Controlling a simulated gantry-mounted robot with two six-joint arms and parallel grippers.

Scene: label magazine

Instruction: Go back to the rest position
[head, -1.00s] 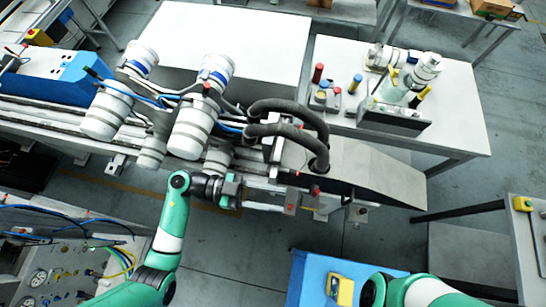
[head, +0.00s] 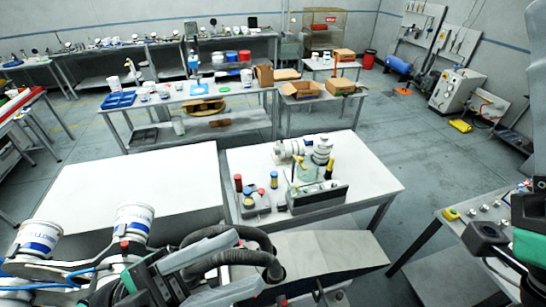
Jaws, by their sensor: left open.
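My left gripper (head: 245,264) is in the lower left of the head view, close to the camera. Its two grey fingers stand apart, pointing right, with nothing seen between them. It overlaps the labelling machine's dark curved hoses (head: 262,258) in the picture, and I cannot tell the gap between them. My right gripper (head: 490,240) is at the right edge, partly cut off, with the green arm beside it. Its fingers do not show clearly enough to tell open from shut. The machine's white rolls (head: 134,219) show at the lower left.
A white table (head: 365,185) beyond the machine bears a grey device (head: 318,198) and several coloured-capped bottles. A bare white tabletop (head: 150,180) lies to its left. A side table (head: 440,232) with a yellow button box stands at the right. Open floor lies between tables.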

